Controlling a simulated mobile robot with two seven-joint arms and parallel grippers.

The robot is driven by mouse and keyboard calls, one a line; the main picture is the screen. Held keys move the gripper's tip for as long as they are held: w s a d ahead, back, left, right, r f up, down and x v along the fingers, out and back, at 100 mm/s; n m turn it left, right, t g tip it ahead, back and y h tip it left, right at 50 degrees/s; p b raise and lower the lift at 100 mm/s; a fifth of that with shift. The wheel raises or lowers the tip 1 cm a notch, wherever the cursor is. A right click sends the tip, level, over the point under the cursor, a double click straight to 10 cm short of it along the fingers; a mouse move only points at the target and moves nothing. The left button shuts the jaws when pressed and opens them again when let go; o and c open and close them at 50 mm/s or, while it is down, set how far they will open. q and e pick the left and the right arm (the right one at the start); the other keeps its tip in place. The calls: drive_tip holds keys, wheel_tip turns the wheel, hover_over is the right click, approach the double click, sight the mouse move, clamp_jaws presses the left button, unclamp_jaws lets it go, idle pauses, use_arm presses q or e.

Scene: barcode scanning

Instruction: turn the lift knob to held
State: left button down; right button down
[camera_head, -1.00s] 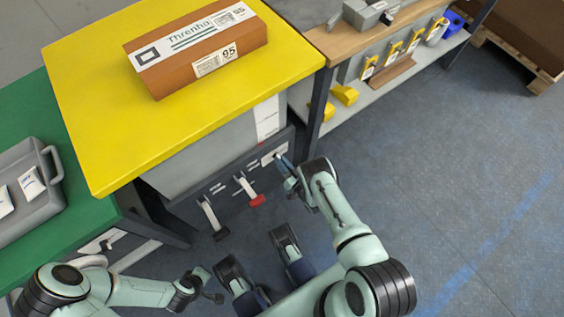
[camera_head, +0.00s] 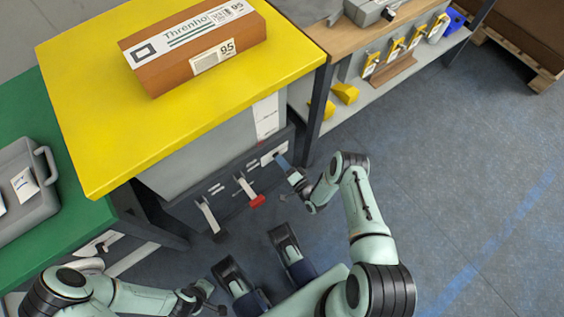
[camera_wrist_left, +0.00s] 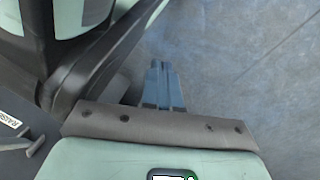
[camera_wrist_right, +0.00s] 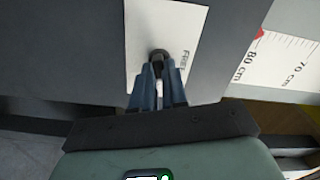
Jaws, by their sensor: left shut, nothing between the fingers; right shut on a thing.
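The lift knob (camera_wrist_right: 158,55) is a small dark round knob on a white plate (camera_wrist_right: 150,25) on the dark front panel under the yellow table. The word FREE is printed to the right of the knob in the right wrist view. My right gripper (camera_wrist_right: 158,68) is shut on the knob, its blue fingers either side of it. In the head view my right gripper (camera_head: 281,161) reaches the panel's right end and covers most of the knob. My left gripper (camera_wrist_left: 162,66) is shut and empty, over the floor; the head view shows its hand low at left.
Two levers, one grey (camera_head: 209,218) and one red-tipped (camera_head: 248,190), stick out of the panel left of the knob. A cm scale (camera_wrist_right: 285,58) shows beside it. A brown box (camera_head: 195,48) lies on the yellow table (camera_head: 85,110).

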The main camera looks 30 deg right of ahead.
use_arm(q)
drive_tip(key=shift+s+a+f+g+b, duration=0.1)
drive_tip(key=shift+s+f+g+b, duration=0.3)
drive_tip(key=shift+s, duration=0.35)
drive_tip(key=shift+s+a+f+g+b, duration=0.1)
drive_tip(key=shift+s+f+g+b, duration=0.15)
drive_tip(key=shift+s+f, duration=0.4)
use_arm(e)
drive_tip(key=shift+s+a+f+m, duration=0.1)
drive_tip(key=shift+m, duration=0.8)
drive_tip(key=shift+a+f+m, duration=0.1)
drive_tip(key=shift+m, duration=0.8)
use_arm(q)
drive_tip(key=shift+s+r, duration=0.15)
use_arm(e)
drive_tip(key=shift+r, duration=0.1)
drive_tip(key=c, duration=1.2)
unclamp_jaws()
drive_tip(key=shift+o, duration=0.2)
drive_tip(key=shift+d, duration=0.1)
